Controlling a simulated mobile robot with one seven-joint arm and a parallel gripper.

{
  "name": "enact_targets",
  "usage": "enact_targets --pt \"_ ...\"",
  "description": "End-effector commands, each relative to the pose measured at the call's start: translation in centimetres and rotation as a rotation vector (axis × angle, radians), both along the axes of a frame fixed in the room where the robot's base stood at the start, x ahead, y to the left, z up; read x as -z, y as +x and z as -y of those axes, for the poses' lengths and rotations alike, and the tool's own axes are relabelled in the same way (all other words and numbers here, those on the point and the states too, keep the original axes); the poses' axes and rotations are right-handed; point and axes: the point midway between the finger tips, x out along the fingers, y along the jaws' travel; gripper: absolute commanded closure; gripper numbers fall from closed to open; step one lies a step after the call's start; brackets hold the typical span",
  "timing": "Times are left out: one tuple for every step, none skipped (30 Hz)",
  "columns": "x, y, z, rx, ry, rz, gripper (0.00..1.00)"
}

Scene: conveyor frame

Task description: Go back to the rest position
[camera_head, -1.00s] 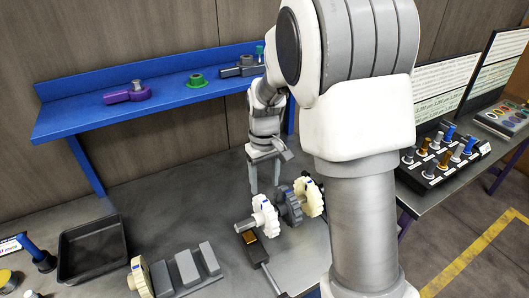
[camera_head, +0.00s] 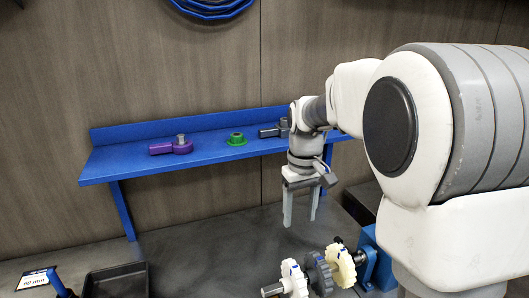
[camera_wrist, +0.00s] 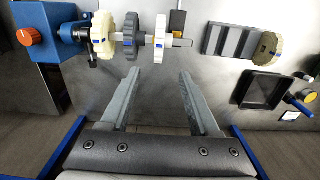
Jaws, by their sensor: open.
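My gripper (camera_head: 300,208) is open and empty, pointing down above the grey bench, in front of the blue shelf. In the wrist view its two fingers (camera_wrist: 156,88) are spread apart with nothing between them. Beyond the fingertips lies a shaft with a cream gear (camera_wrist: 103,35), a dark grey gear (camera_wrist: 132,37) and a white gear (camera_wrist: 160,39). In the head view the same gears stand below and to the right of my gripper: the white gear (camera_head: 292,277), the dark gear (camera_head: 319,272) and the cream gear (camera_head: 341,265). The gripper is apart from them.
The blue shelf (camera_head: 110,168) holds a purple part (camera_head: 171,147), a green part (camera_head: 237,139) and a grey part (camera_head: 270,132). A blue block with an orange knob (camera_wrist: 30,37) is at the shaft's end. A black tray (camera_head: 115,281) and grey stepped block (camera_wrist: 230,40) are on the bench.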

Motion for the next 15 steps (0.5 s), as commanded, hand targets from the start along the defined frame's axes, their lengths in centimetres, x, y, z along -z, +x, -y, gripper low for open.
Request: enact_targets --pt "-0.8 -0.6 0.1 0.008 0.004 0.018 0.38" --pt "-1.2 -1.1 0.2 0.015 0.006 0.029 0.38" --pt "-1.8 -1.8 0.3 0.025 0.011 0.046 0.38" --pt "-2.3 -2.4 0.3 0.032 0.013 0.060 0.38" --pt "-2.8 -3.1 0.4 0.040 0.017 0.074 0.38" --pt "-3.5 -4.0 0.5 0.053 0.021 0.096 0.38" --pt "-3.9 -4.7 0.6 0.062 0.024 0.113 0.38" --pt "-4.4 -5.5 0.7 0.070 0.027 0.127 0.38" --pt "-4.8 -6.5 0.7 0.083 0.031 0.147 0.38" --pt "-5.2 -7.2 0.8 0.092 0.034 0.164 0.38" --pt "-5.5 -7.9 0.8 0.100 0.036 0.180 0.38" --pt "-5.9 -8.9 0.9 0.110 0.040 0.200 0.38" --pt "-6.1 -9.7 1.0 0.120 0.042 0.216 0.38" --pt "-6.3 -10.4 1.0 0.128 0.045 0.232 0.38" --pt "-6.6 -11.4 1.1 0.139 0.047 0.253 0.38"
